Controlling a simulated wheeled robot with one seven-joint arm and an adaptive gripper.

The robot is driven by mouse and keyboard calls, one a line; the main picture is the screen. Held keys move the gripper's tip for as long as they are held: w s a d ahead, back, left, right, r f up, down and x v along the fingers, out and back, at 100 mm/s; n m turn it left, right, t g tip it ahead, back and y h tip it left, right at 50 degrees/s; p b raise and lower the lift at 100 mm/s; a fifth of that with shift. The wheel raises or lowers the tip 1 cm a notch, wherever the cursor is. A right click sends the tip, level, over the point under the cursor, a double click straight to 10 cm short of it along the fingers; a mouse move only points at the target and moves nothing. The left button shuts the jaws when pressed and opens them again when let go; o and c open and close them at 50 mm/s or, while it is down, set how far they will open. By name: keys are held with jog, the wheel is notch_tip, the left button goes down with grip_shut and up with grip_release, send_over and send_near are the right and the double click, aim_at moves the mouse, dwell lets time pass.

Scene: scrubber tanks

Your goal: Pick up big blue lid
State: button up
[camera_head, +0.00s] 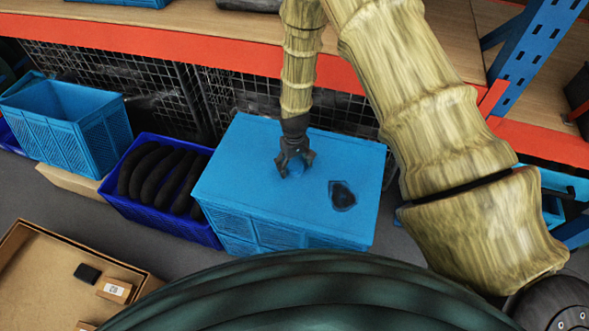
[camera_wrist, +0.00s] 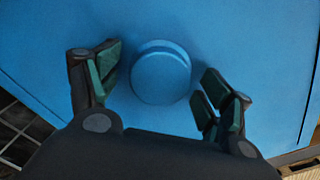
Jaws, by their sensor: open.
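The big blue lid (camera_head: 250,172) is a flat blue top lying on a blue crate (camera_head: 275,232) in the middle of the head view. In the wrist view the lid (camera_wrist: 245,45) fills most of the picture, with a round blue knob (camera_wrist: 161,75) standing up from it. My gripper (camera_head: 296,172) points down over the lid, close above it. In the wrist view my gripper (camera_wrist: 158,95) is open, with one finger on each side of the knob and a gap to both. The knob is mostly hidden behind the fingers in the head view.
A dark blue crate (camera_head: 160,195) with black curved parts stands to the left, beside another blue crate (camera_head: 70,125). A cardboard box (camera_head: 25,235) is at lower left. An orange shelf beam (camera_head: 150,40) runs behind.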

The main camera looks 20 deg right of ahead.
aim_at(295, 164)
jog(key=c, duration=1.3)
jog(key=shift+o, duration=0.2)
jog(key=shift+w+r, duration=0.1)
jog(key=shift+r, duration=0.05)
jog(key=shift+r, duration=0.45)
notch_tip(295, 164, up, 2)
jog(key=shift+r+b, duration=0.25)
jog(key=shift+b, duration=0.35)
jog(key=s, duration=0.5)
jog(key=s+r+b, duration=0.1)
jog(key=s, duration=0.4)
jog(key=s+b, duration=0.1)
jog(key=s, duration=0.5)
jog(key=shift+r, duration=0.2)
jog(key=shift+s, duration=0.1)
jog(key=shift+r+p, duration=0.85)
jog(key=shift+r, duration=0.35)
